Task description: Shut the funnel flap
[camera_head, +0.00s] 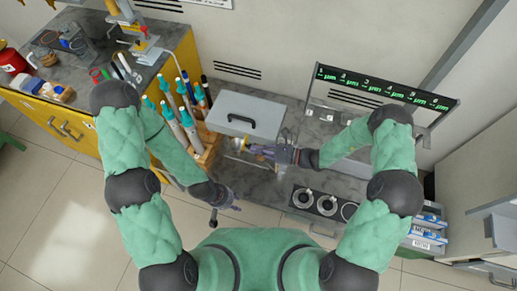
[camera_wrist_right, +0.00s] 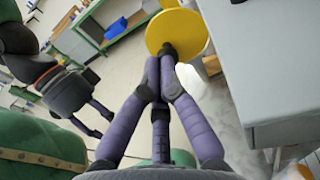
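The likely funnel flap is a round yellow disc (camera_wrist_right: 177,31) with a dark knob (camera_wrist_right: 168,50); in the head view only a small yellow part (camera_head: 241,146) shows, in front of a grey box. My right gripper (camera_head: 266,151) reaches it from the right. In the right wrist view its purple fingers (camera_wrist_right: 165,70) come together at the knob and look closed on it. The disc hides what lies behind it. My left gripper (camera_head: 230,203) is lower left in the head view, empty, with its fingers spread; it also shows in the right wrist view (camera_wrist_right: 103,117).
The grey box (camera_head: 246,113) with a black handle stands directly behind. A wooden rack (camera_head: 205,150) of teal-capped tools stands to its left. A labelled black rack (camera_head: 385,88) and round holders (camera_head: 325,205) are to the right. Floor is free at lower left.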

